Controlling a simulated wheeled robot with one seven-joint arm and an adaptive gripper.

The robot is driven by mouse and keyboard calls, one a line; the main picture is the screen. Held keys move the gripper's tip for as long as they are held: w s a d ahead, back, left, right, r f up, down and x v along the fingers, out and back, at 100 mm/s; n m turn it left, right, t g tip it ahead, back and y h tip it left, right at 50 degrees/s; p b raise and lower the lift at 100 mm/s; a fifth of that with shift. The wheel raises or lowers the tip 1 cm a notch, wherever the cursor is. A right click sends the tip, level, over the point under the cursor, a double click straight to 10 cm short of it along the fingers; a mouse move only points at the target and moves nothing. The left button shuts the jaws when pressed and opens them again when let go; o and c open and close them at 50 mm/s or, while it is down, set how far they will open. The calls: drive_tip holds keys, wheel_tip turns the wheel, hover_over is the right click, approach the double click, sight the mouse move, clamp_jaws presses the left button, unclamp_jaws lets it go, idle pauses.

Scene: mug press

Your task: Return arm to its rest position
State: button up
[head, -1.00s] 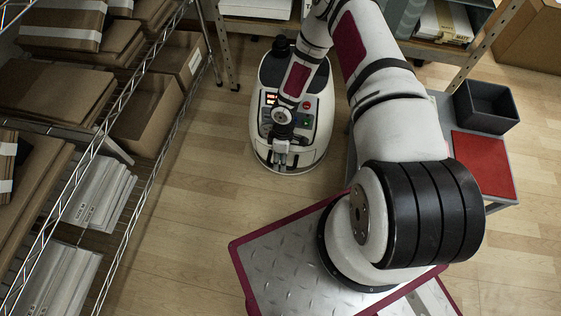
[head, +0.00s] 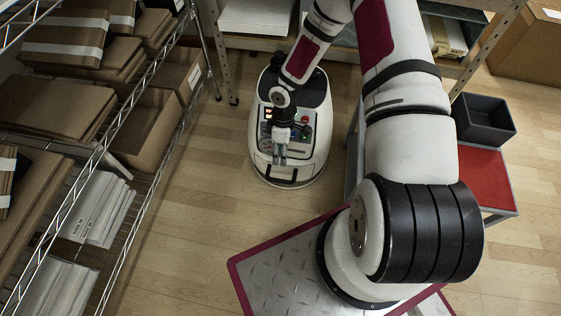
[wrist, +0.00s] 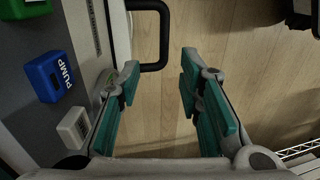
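My gripper (wrist: 160,95) is open and empty in the wrist view, with wood floor showing between its teal finger pads. In the head view my gripper (head: 280,158) hangs at the front of the white machine (head: 310,165), in front of its control panel. I cannot tell how far my gripper is from the panel.
The machine's black handle (wrist: 165,40) shows beyond my fingers. A wire shelf (head: 150,205) with cartons stands at left. A cart with a red mat (head: 484,175) and a dark bin (head: 485,112) stands at right. Floor (head: 190,240) is clear between shelf and machine.

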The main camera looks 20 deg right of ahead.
drive_tip(key=shift+w+r, duration=0.1)
drive_tip(key=shift+r, duration=0.35)
drive_tip(key=d+r+m+h, duration=0.25)
drive_tip(key=d+r, duration=0.25)
drive_tip(key=r, duration=0.9)
drive_tip(key=s+r+m+h, duration=0.15)
drive_tip(key=s+r, duration=0.25)
drive_tip(key=r, duration=0.7)
drive_tip(key=s+r+m+h, duration=0.15)
drive_tip(key=s+r, duration=0.25)
drive_tip(key=r, duration=0.8)
drive_tip(key=s+a+r+m+t+y, duration=0.1)
drive_tip(key=s+a+r+m+y, duration=0.25)
drive_tip(key=s, duration=0.75)
drive_tip(key=s+a+r+m+t+y, duration=0.15)
drive_tip(key=s+a+r, duration=0.25)
drive_tip(key=s+r, duration=0.45)
wheel_tip(320, 180, up, 35)
drive_tip(key=s+t+p, duration=0.1)
drive_tip(key=t+p, duration=0.2)
drive_tip(key=p, duration=3.2)
drive_tip(key=shift+s+f+h, duration=0.2)
drive_tip(key=shift+s+h, duration=0.15)
drive_tip(key=shift+s, duration=0.05)
